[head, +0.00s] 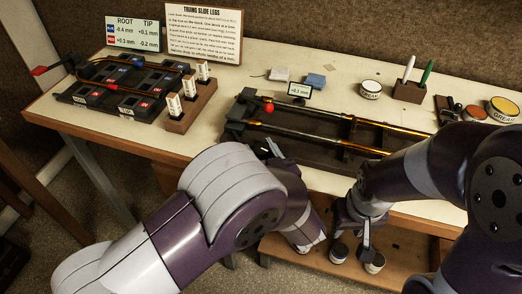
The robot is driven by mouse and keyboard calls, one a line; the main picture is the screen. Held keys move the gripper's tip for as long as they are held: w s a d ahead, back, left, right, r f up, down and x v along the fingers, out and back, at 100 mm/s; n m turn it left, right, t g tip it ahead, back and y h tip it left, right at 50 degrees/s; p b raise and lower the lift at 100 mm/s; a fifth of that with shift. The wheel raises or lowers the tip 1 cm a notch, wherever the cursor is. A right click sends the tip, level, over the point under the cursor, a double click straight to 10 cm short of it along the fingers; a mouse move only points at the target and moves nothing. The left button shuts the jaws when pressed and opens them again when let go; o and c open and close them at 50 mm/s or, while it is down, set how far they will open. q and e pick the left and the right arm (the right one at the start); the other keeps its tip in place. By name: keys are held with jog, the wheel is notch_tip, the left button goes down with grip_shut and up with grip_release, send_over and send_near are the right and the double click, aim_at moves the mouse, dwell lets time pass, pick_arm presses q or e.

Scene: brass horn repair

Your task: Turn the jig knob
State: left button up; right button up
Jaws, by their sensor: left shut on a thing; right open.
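The dark jig (320,153) lies on the bench with long brass slide tubes (317,135) along it. A red ball (268,107) stands at its left end. My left gripper (268,148) is at the jig's near left side, with its fingers partly hidden by my own arm. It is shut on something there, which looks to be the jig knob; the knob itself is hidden. My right gripper (354,240) is open and empty, pointing down in front of the bench edge.
A small display (299,90) reading +0.1 mm stands behind the jig. At left are a slotted fixture (108,92) and a block with white pegs (191,107). A wooden shelf (300,262) lies below.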

pick_arm(q)
jog(key=o, duration=0.9)
jog(key=shift+w, duration=0.1)
jog(key=shift+o, duration=0.2)
jog(key=p+v, duration=0.2)
jog(key=v, duration=1)
jog(key=shift+s+d, duration=0.2)
jog(key=shift+s, duration=0.1)
